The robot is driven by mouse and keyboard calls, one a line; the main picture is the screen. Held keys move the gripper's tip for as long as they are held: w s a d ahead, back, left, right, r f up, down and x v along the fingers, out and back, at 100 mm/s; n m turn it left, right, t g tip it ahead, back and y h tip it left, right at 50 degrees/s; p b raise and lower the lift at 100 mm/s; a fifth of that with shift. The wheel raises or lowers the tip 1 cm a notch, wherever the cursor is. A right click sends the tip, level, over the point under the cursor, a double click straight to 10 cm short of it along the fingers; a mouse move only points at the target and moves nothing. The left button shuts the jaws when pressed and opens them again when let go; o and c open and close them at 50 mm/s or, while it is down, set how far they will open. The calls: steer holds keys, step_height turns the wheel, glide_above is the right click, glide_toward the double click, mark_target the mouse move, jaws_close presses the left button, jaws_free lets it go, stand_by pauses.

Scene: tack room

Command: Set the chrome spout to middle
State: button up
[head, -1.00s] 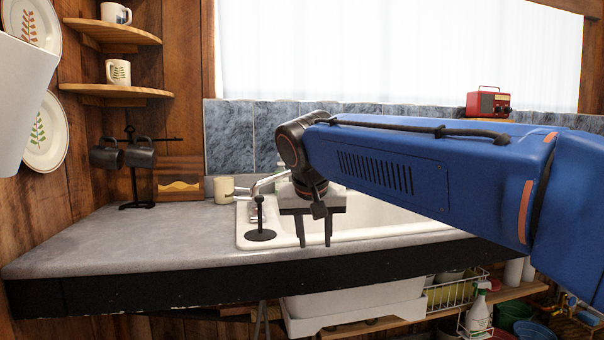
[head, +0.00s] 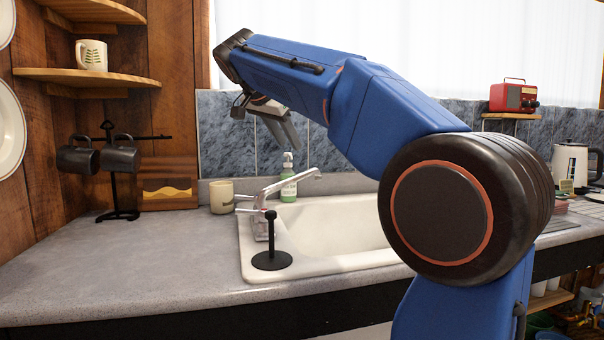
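The chrome spout (head: 290,184) rises from the faucet body (head: 262,225) at the left end of the white sink. It slants up to the right, and its tip is over the back part of the basin (head: 335,225). My gripper (head: 292,145) hangs above the spout and points down and to the right. A clear gap shows between its fingertips and the spout. The fingers are seen nearly edge-on and overlap, so their opening is not clear. Nothing can be seen in them.
A green soap bottle (head: 288,186) stands behind the spout. A black upright holder (head: 271,255) stands at the sink's front left rim. A beige mug (head: 221,196) and a black mug stand (head: 125,212) are to the left. The front left counter (head: 130,265) is clear.

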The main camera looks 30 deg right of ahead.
mark_target(307, 174)
steer(key=x, duration=1.7)
steer(key=shift+w+d, duration=0.2)
steer(key=shift+w, duration=0.05)
steer(key=shift+c, duration=0.3)
jaws_close()
